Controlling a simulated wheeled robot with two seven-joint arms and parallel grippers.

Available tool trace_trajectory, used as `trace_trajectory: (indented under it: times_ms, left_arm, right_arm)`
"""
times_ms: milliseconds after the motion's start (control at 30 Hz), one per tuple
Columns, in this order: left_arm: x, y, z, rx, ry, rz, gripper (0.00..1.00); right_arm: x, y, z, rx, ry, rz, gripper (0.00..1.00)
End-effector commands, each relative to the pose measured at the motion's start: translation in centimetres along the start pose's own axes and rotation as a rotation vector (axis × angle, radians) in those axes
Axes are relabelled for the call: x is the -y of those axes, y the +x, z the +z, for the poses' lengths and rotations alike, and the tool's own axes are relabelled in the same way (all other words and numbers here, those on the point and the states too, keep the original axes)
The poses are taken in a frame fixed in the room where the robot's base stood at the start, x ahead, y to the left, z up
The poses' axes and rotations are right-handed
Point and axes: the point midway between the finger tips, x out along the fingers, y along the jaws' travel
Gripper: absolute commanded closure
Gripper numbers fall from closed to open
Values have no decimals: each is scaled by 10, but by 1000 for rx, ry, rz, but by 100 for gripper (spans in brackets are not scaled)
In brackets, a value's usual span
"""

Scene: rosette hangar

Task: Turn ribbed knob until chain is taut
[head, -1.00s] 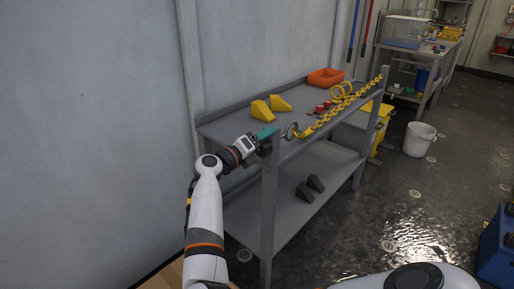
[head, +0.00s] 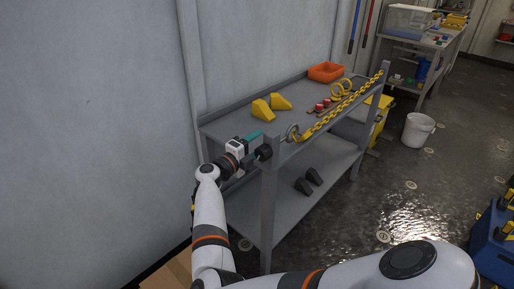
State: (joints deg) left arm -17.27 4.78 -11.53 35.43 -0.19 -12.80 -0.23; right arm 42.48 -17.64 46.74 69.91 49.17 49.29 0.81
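The dark ribbed knob (head: 264,153) sits at the near left end of the grey workbench, by its corner post. A round metal piece (head: 292,132) is beside it on the bench edge. The yellow chain (head: 335,113) runs from there to the far right post and looks nearly straight. Its small sag is hard to judge. My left gripper is not in view.
On the bench are yellow wedges (head: 262,109), an orange tray (head: 326,72), red-topped pieces (head: 321,107) and yellow rings (head: 342,89). Dark blocks (head: 308,181) lie on the lower shelf. A white bucket (head: 417,130) and a blue box (head: 494,245) stand on the floor.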

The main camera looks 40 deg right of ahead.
Motion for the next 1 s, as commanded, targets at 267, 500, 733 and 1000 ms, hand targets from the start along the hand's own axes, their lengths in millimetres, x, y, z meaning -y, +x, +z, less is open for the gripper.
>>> trace_trajectory:
  times_ms: [267, 500, 733, 1000]
  left_arm:
    - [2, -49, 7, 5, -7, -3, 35]
    - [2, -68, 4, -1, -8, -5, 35]
    - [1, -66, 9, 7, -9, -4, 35]
    - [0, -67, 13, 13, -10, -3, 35]
  right_arm:
    - [24, -13, 22, 41, -409, -47, 40]
    - [28, -14, 20, 28, -663, -48, 40]
    - [29, -13, 19, 28, -679, -46, 40]
    - [24, -12, 16, 28, -675, -45, 40]
